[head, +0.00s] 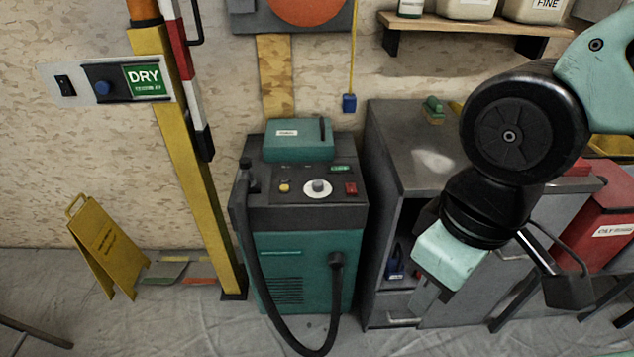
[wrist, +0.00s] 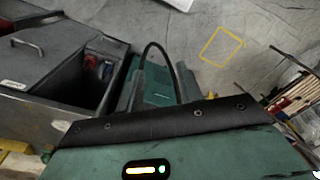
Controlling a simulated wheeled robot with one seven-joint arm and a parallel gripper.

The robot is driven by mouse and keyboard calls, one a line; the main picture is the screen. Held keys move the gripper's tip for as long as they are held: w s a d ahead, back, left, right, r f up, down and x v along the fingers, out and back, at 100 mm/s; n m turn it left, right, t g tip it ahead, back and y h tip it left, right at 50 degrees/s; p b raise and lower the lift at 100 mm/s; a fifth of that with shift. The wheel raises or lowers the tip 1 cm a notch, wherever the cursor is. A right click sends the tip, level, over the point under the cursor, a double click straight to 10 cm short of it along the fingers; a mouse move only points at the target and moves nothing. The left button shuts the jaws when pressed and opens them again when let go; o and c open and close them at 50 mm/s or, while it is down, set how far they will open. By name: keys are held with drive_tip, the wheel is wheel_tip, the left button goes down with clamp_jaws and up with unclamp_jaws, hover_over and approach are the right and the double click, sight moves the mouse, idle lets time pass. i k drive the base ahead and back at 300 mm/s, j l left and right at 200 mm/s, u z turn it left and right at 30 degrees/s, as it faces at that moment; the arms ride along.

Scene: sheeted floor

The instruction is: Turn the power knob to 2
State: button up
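The teal and dark grey machine (head: 305,255) stands on the floor in the middle of the head view. Its round grey knob (head: 318,186) sits on a white dial on the sloping top panel, between a yellow button (head: 285,188) and a red switch (head: 350,188). The dial's numbers and the knob's pointer are too small to read. My gripper (head: 424,300) hangs to the right of the machine, in front of the grey cabinet, apart from the knob. In the wrist view, two grey fingers (wrist: 160,92) appear spread with nothing between them. The knob is not visible there.
A black hose (head: 265,305) loops down the machine's front. A grey cabinet (head: 410,150) with an open shelf stands at right. A yellow post (head: 190,160) carries a DRY panel (head: 108,82) with a blue knob. A yellow floor sign (head: 103,245) stands at left.

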sight(318, 185)
drive_tip(key=i, duration=1)
drive_tip(key=u, duration=0.05)
